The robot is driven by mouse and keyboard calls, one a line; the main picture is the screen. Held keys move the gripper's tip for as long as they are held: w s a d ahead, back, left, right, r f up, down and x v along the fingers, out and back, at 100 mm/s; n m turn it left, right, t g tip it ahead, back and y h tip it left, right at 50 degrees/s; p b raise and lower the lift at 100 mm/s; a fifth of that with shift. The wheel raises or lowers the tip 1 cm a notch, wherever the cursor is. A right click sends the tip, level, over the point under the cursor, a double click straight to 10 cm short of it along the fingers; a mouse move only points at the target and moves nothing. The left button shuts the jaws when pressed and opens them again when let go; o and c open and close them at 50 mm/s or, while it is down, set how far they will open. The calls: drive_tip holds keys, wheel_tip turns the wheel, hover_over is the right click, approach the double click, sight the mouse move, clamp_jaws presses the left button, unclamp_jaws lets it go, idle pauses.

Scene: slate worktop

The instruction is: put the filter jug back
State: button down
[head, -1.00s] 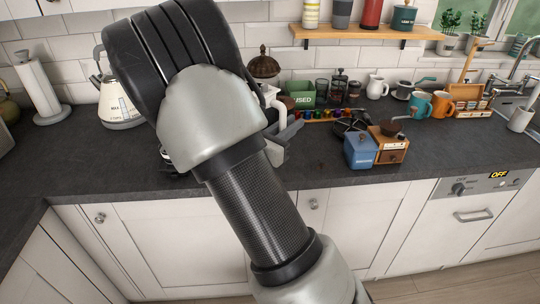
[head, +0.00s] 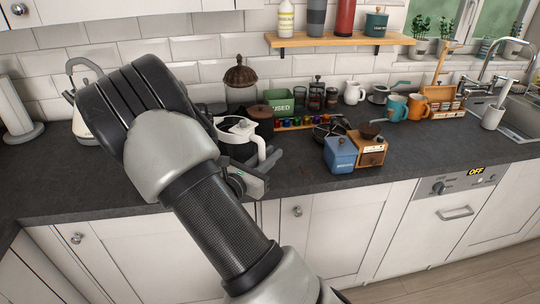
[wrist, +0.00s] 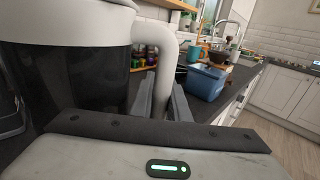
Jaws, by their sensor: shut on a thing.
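The filter jug (head: 238,130), with a white lid, a white handle and a dark see-through body, is just beyond my wrist in the head view. It fills the left of the wrist view (wrist: 72,85), close in front of the camera. My gripper (wrist: 164,98) is shut on the jug's white handle, one finger on each side of it. In the head view my gripper (head: 263,168) is partly hidden behind my own arm. The jug looks upright. Its base is hidden by my arm, so I cannot tell whether it touches the worktop.
A blue box (head: 340,153) and a wooden grinder (head: 371,148) stand right of the jug. Behind are a row of coloured capsules (head: 300,123) and a green box (head: 277,103). A kettle (head: 84,115) is at left. The front right of the worktop (head: 300,178) is clear.

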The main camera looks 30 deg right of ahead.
drive_tip(key=c, duration=1.7)
unclamp_jaws()
drive_tip(key=shift+r, duration=0.1)
drive_tip(key=v, duration=1.2)
drive_tip(key=s+d+r+m+g+y, duration=0.2)
drive_tip(key=s+m+g+y, duration=0.1)
drive_tip(key=s+m+g, duration=0.3)
drive_tip(key=s+d+r+m+g+y, duration=0.2)
drive_tip(key=s+d+m+g+y, duration=0.1)
drive_tip(key=s+m, duration=0.55)
drive_tip(key=s+a+r+m+t+y, duration=0.2)
drive_tip(key=a+r+m+y, duration=0.1)
drive_tip(key=s+a+r+m+t+y, duration=0.1)
drive_tip(key=a+r+m+t+y, duration=0.1)
drive_tip(key=a+r+m+y, duration=0.1)
drive_tip(key=s+a+r+m+t+y, duration=0.1)
drive_tip(key=s+a+r+m+y, duration=0.1)
drive_tip(key=a, duration=0.3)
drive_tip(key=shift+s+a+r+m+t+y+p, duration=0.1)
drive_tip(key=shift+s+r+m+t+y+p, duration=0.1)
drive_tip(key=shift+r+m+y, duration=0.2)
drive_tip(key=shift+s+a+r+m+t+y+p, duration=0.1)
drive_tip(key=shift+r+m+t+y+p, duration=0.15)
drive_tip(key=shift+y, duration=0.25)
